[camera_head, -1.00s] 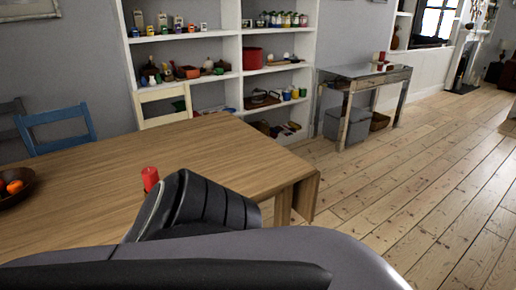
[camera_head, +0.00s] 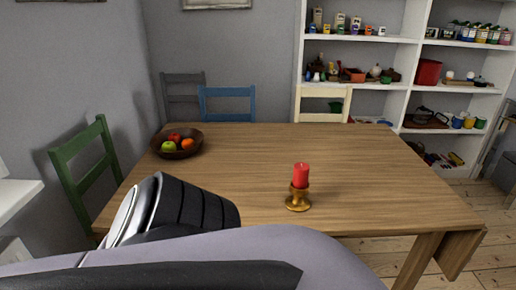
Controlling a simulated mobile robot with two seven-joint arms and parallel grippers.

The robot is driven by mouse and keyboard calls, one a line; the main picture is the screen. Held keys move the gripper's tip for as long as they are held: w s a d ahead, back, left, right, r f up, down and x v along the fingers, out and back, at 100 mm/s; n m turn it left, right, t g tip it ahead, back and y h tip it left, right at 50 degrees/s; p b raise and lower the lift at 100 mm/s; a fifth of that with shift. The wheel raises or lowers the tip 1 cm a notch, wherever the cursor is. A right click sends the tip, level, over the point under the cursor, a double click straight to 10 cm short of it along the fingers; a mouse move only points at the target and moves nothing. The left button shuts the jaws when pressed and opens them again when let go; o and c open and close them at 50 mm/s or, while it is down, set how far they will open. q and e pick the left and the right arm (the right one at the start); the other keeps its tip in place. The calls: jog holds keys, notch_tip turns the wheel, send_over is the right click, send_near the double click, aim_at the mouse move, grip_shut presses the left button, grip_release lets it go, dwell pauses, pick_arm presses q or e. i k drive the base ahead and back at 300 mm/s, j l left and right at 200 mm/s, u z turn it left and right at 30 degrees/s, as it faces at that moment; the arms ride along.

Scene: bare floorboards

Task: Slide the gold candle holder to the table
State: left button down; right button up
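The gold candle holder (camera_head: 298,201) stands upright on the wooden table (camera_head: 370,170), near its front edge and right of the middle. A red candle (camera_head: 301,175) stands in it. One of my arms crosses the bottom of the view, with a dark ribbed part in front of the table's near left side. No gripper fingers show, and nothing is seen touching the candle holder. The arm hides part of the table's front edge.
A dark bowl of fruit (camera_head: 177,144) sits at the table's back left. Green (camera_head: 87,170), blue (camera_head: 228,104), grey (camera_head: 184,97) and cream (camera_head: 322,104) chairs stand around the table. White shelves (camera_head: 400,70) stand behind. The table's middle is clear.

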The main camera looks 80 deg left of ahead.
aim_at(298, 202)
jog(key=u, duration=3.3)
jog(key=l+u, duration=0.4)
jog(key=k+l+u, duration=0.1)
jog(key=l+u, duration=0.25)
jog(key=k+l+u, duration=0.25)
jog(key=l+u, duration=0.25)
jog(key=l, duration=0.15)
jog(key=k+l+u, duration=0.1)
jog(key=k+l, duration=0.35)
jog(key=l, duration=0.2)
jog(key=k+l+u, duration=0.1)
jog(key=k+l, duration=0.35)
jog(key=l, duration=0.2)
